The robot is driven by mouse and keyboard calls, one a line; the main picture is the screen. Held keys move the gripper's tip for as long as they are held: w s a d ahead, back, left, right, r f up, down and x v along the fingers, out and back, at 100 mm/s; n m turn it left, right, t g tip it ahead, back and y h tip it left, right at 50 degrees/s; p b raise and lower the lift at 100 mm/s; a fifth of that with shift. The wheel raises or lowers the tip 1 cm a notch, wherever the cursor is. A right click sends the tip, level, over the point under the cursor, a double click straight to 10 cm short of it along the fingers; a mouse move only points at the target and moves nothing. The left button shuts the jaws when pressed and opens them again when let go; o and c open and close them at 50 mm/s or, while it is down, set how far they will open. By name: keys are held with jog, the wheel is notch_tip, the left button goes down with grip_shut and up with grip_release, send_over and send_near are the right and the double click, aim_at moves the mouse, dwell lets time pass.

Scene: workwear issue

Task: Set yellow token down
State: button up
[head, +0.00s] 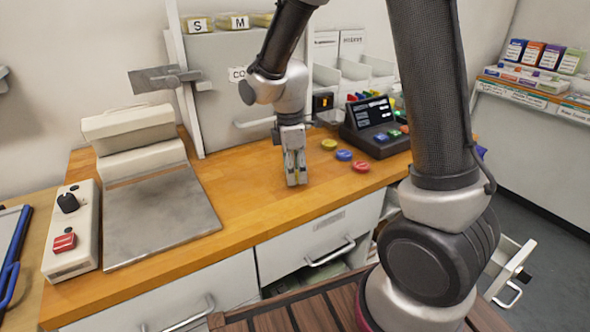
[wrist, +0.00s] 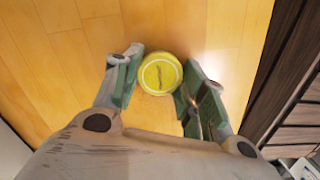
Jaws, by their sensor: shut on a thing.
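My gripper (head: 297,181) points down over the wooden counter, its fingertips at or just above the surface. In the wrist view, my gripper (wrist: 158,84) is shut on a round yellow token (wrist: 160,74) with a pale ring and a dark mark on its face. The fingers hide this token in the head view. I cannot tell whether it touches the counter. Another yellow token (head: 329,144) lies on the counter to the right and behind my gripper, with a blue token (head: 344,155) and a red token (head: 361,166) in a slanting row.
The wooden counter (head: 240,195) is bare around my gripper, with its front edge close by. A dark console (head: 372,120) with colored buttons stands behind the tokens. A grey metal plate (head: 160,215) and a control box (head: 72,235) with a red button stand at the left.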

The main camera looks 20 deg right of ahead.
jog(key=shift+f, duration=0.1)
jog(key=o, duration=0.9)
notch_tip(320, 180, up, 12)
jog(key=s+d+r+m+t, duration=0.2)
jog(key=s+d+r+m, duration=0.1)
jog(key=s+d+m, duration=0.3)
jog(key=s+d+r+m+t, duration=0.2)
jog(key=s+d+r+m, duration=0.2)
jog(key=s, duration=0.9)
jog(key=d+m, duration=0.3)
jog(key=m, duration=0.2)
jog(key=shift+s+m+t+y, duration=0.3)
jog(key=shift+m+t+y, duration=0.1)
